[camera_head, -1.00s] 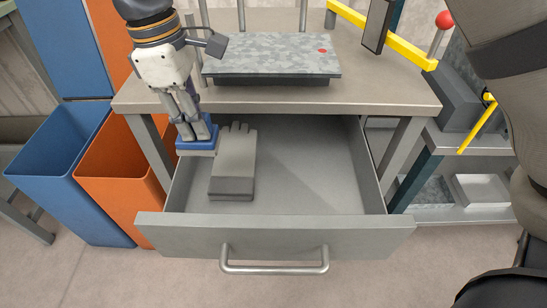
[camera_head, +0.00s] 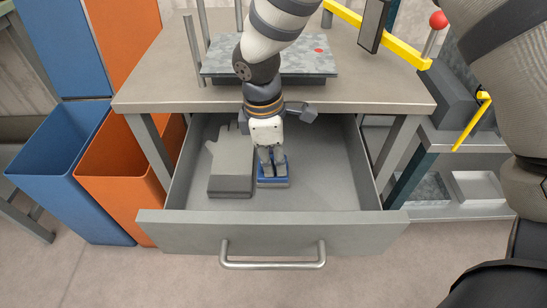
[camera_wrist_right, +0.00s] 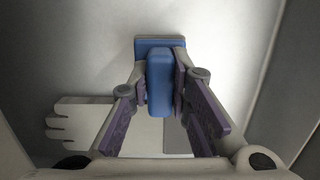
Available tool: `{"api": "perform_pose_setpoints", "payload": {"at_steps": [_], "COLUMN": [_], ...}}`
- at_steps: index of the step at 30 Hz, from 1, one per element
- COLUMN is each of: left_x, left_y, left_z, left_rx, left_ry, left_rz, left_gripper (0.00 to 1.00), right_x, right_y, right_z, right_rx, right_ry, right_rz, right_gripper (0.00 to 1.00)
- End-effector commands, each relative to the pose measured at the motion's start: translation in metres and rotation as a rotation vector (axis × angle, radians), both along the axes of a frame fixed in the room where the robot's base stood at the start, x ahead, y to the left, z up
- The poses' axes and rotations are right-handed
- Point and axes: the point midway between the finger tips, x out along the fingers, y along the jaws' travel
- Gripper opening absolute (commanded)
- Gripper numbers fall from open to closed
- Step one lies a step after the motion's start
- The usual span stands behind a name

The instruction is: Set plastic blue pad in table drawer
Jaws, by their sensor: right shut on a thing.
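The blue pad (camera_head: 273,183) has a flat base and an upright blue grip, which shows in the wrist view (camera_wrist_right: 160,85). My right gripper (camera_head: 272,168) is shut on that grip, with a finger on each side. It holds the pad inside the open table drawer (camera_head: 330,185), just right of a grey glove-shaped thing. The pad looks low over the drawer floor; I cannot tell whether it touches. My left gripper is not in view.
The grey glove-shaped thing (camera_head: 231,165) lies in the drawer's left part. The drawer's right part is empty. The tabletop (camera_head: 385,95) overhangs the drawer's back. Blue (camera_head: 70,175) and orange (camera_head: 125,180) bins stand at the left.

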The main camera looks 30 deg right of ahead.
Motion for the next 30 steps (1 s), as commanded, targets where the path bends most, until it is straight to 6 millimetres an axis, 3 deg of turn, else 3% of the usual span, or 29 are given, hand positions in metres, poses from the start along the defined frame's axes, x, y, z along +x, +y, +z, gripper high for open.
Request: {"api": "perform_pose_setpoints", "payload": {"at_steps": [6,7,9,19,22,30], "left_x": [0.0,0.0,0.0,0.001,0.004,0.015], "left_y": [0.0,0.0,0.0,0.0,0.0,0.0], "left_z": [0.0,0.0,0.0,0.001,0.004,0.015], "left_rx": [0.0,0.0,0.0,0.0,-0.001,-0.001], "left_ry": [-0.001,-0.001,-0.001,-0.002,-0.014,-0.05], "left_rz": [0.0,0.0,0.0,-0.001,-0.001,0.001], "left_gripper": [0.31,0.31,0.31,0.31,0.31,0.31], "right_x": [0.0,0.0,0.0,0.001,0.003,0.007], "right_y": [0.0,0.0,0.0,0.0,0.002,0.009], "right_z": [-0.002,-0.002,-0.002,0.002,0.021,0.094], "right_rx": [-0.001,-0.001,-0.001,0.0,0.001,0.001], "right_ry": [-0.001,-0.001,-0.001,-0.002,-0.008,-0.01], "right_rz": [-0.001,-0.001,-0.001,-0.001,-0.001,-0.002], "right_gripper": [0.0,0.22,0.38,0.38,0.38,0.38]}}
